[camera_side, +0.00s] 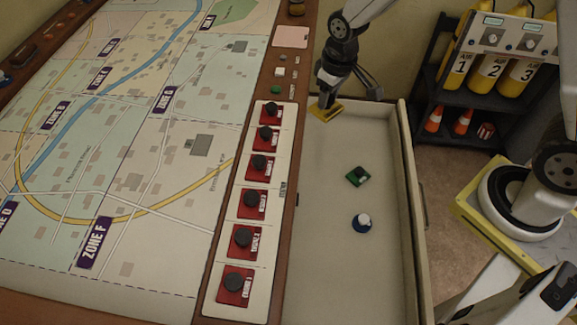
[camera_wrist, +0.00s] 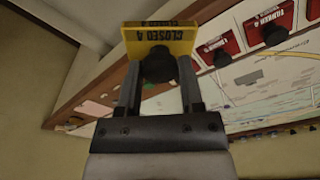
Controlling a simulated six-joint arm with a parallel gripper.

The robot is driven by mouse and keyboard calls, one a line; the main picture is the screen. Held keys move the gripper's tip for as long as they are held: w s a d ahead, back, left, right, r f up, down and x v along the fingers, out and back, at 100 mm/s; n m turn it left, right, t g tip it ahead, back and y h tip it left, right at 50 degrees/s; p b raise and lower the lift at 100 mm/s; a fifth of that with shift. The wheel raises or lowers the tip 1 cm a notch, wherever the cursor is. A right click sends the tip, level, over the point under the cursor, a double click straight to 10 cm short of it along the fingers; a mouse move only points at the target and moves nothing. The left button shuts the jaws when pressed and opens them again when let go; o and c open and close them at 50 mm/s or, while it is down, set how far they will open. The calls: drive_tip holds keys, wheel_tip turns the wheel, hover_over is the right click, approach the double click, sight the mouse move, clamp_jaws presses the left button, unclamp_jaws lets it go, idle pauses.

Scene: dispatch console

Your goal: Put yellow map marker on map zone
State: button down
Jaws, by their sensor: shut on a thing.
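The yellow map marker (camera_side: 326,112) has a yellow base and a dark knob. In the wrist view the marker (camera_wrist: 160,42) shows its base reading "CLOSED 4", with the dark knob between the two fingers. My gripper (camera_wrist: 158,85) is shut on that knob. In the side view my gripper (camera_side: 332,98) is over the far left part of the open drawer (camera_side: 335,275), close to the console's edge. I cannot tell whether the marker touches the drawer floor. The map (camera_side: 150,130) lies to the left, with purple zone labels such as "ZONE F" (camera_side: 95,243).
A column of red markers with black knobs (camera_side: 254,204) sits on a pale strip between map and drawer. A dark shelf (camera_side: 470,130) with yellow cylinders stands at the right.

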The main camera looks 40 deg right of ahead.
drive_tip(key=a+r+n+y, duration=0.15)
drive_tip(key=a+n, duration=0.25)
drive_tip(key=a, duration=0.5)
drive_tip(key=a+r+n+h, duration=0.1)
drive_tip(key=a+r+n, duration=0.25)
drive_tip(key=a, duration=0.65)
drive_tip(key=shift+n+g+y, duration=0.25)
drive_tip(key=shift+g, duration=0.05)
drive_tip(key=w+a+f, duration=0.1)
drive_tip(key=w+f, duration=0.2)
drive_tip(key=w, duration=0.1)
drive_tip(key=w+a+f, duration=0.2)
drive_tip(key=w, duration=0.1)
drive_tip(key=w+a+f, duration=0.1)
drive_tip(key=w+f, duration=0.2)
drive_tip(key=w, duration=0.1)
drive_tip(key=shift+w+a+f, duration=0.3)
drive_tip(key=shift+f, duration=0.05)
drive_tip(key=shift+w+a+f, duration=0.25)
drive_tip(key=shift+w+f, duration=0.25)
drive_tip(key=shift+f, duration=0.1)
drive_tip(key=shift+w+a+f, duration=0.1)
drive_tip(key=shift+w+f, duration=0.15)
drive_tip(key=shift+f, duration=1.6)
